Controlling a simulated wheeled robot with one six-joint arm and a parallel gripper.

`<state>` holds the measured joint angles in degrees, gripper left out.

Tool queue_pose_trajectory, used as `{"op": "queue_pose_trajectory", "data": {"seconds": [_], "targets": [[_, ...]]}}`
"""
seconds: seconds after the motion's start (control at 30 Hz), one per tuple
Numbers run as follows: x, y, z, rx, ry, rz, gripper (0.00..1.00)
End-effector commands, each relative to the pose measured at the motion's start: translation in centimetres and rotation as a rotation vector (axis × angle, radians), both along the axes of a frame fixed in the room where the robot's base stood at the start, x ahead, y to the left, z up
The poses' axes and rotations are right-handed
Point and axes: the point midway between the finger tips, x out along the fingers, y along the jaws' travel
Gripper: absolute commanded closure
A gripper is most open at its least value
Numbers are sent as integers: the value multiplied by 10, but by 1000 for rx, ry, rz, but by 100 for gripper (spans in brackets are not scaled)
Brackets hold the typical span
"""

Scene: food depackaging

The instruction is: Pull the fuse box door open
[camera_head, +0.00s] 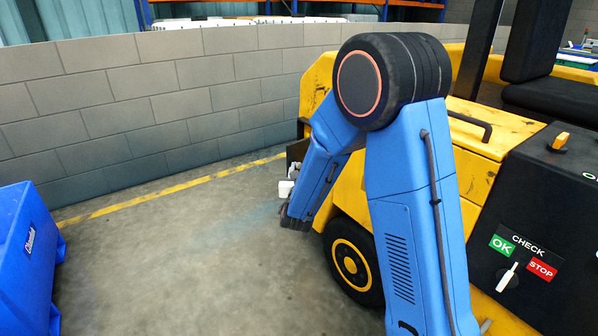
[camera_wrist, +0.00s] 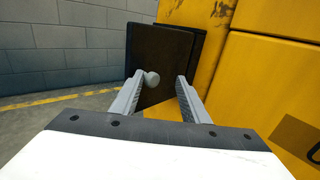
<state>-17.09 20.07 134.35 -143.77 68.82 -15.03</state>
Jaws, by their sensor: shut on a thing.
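The fuse box door (camera_wrist: 161,52) is a dark brown panel on the yellow forklift, straight ahead in the wrist view. A round grey knob (camera_wrist: 152,78) sticks out from its lower part. My gripper (camera_wrist: 160,83) is shut on the knob, with one finger on each side; the knob shows nearest the left finger. The door seems to stand at an angle to a dark part behind it, but how far open it is I cannot tell. In the head view, my arm hides most of the door and the gripper's fingers.
The yellow forklift (camera_head: 480,150) fills the right side, with its wheel (camera_head: 352,265) below my forearm. A grey block wall (camera_head: 150,95) runs behind. A blue bin (camera_head: 25,260) stands at the left. The floor between bin and forklift is clear.

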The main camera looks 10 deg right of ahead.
Motion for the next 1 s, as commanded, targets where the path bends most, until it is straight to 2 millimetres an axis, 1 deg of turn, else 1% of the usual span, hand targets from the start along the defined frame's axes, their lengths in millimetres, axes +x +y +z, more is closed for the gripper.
{"op": "queue_pose_trajectory", "data": {"seconds": [0.03,0.5,0.53,0.57,0.6,0.63,0.73,1.0], "targets": [[2,-15,3,6,-9,-25,99],[3,-15,5,7,-12,-15,97],[4,-16,5,7,-13,-16,62],[3,-16,5,7,-13,-16,59],[3,-16,5,7,-13,-16,51],[3,-16,5,7,-12,-16,48],[3,-16,5,7,-12,-16,45],[3,-16,4,7,-11,-15,48]]}}
